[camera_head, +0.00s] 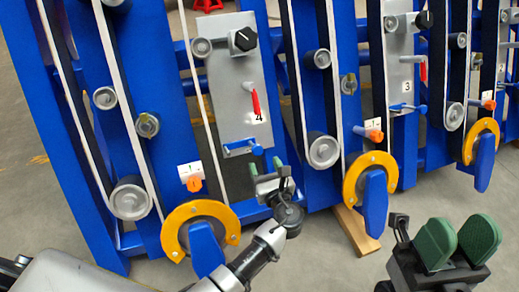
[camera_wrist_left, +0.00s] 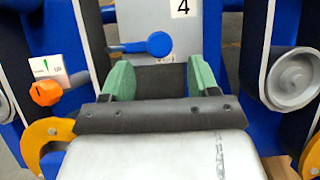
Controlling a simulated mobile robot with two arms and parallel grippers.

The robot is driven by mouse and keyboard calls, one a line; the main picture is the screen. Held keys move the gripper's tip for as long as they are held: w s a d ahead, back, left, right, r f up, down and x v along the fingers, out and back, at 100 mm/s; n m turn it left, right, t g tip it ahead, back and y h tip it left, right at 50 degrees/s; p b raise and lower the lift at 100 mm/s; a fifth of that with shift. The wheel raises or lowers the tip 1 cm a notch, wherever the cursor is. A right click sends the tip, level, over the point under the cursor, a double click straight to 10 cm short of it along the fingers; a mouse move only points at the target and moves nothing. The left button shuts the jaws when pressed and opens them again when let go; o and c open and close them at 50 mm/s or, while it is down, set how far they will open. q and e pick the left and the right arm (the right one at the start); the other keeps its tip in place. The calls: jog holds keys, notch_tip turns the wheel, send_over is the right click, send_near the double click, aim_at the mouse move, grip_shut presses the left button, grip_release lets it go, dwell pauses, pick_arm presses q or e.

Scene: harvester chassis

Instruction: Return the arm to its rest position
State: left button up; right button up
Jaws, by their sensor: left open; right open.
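My left gripper (camera_head: 267,177) is in front of the grey panel (camera_head: 222,90) marked 4, just below its blue lever (camera_head: 240,147). In the left wrist view the green fingertips (camera_wrist_left: 160,78) are spread apart with nothing between them. The blue lever (camera_wrist_left: 150,44) shows beyond and above them, apart from the fingers as far as I can tell. My right gripper (camera_head: 457,243) is at the lower right of the head view, open and empty, its green pads pointing up.
The blue chassis frame with belts and rollers (camera_head: 323,151) fills the background. Orange knobs (camera_head: 194,183) and yellow ring guards (camera_head: 371,180) flank my left gripper closely. A second panel (camera_head: 400,70), marked 3, stands to the right. A wooden block (camera_head: 356,232) lies on the floor under the frame.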

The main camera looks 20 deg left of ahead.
pick_arm(q)
jog(key=shift+v, duration=1.2)
